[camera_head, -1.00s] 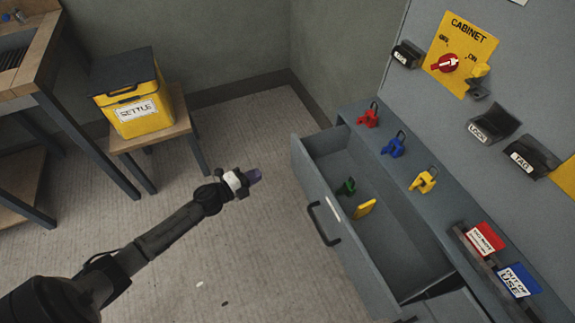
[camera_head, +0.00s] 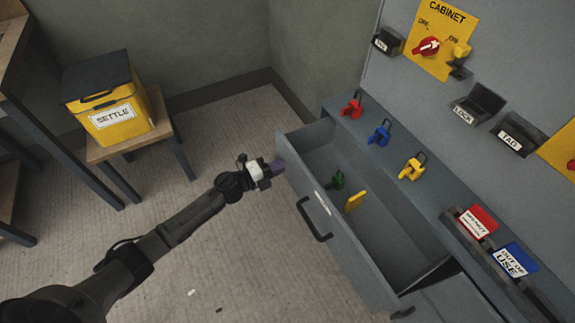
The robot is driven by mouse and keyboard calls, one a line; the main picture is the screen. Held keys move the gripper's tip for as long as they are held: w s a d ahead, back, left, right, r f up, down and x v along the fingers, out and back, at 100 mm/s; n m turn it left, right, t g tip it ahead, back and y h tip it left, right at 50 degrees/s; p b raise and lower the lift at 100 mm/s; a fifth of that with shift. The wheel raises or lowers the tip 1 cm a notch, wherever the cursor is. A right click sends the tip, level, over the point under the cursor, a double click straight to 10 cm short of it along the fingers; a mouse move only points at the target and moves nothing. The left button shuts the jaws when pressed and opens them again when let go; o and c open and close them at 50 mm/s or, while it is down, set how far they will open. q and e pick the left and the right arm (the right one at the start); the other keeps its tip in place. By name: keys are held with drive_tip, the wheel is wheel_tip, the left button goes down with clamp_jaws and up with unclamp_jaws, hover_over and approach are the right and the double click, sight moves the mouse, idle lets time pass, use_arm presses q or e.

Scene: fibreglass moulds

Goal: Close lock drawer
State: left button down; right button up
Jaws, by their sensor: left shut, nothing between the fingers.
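The grey lock drawer (camera_head: 334,214) stands pulled out from the cabinet at the right of the head view. Its front has a black bar handle (camera_head: 312,221) and a small white label. Inside lie a green padlock (camera_head: 336,181) and a yellow tag-like piece (camera_head: 355,201). My left gripper (camera_head: 277,167) is shut and empty. Its tip is at the far upper end of the drawer front, left of it; whether it touches cannot be told. My right gripper is not in view.
Red (camera_head: 352,105), blue (camera_head: 380,134) and yellow (camera_head: 413,167) padlocks stand on the ledge above the drawer. Red (camera_head: 477,221) and blue (camera_head: 515,259) tags sit in a rack. A yellow SETTLE box (camera_head: 113,112) stands on a stool (camera_head: 158,136).

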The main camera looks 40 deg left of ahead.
sight(294, 160)
use_arm(q)
drive_tip(key=shift+b+x, duration=0.4)
drive_tip(key=shift+x, duration=1.25)
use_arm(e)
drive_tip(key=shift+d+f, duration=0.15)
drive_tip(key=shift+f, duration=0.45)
use_arm(q)
drive_tip(key=shift+w, duration=0.15)
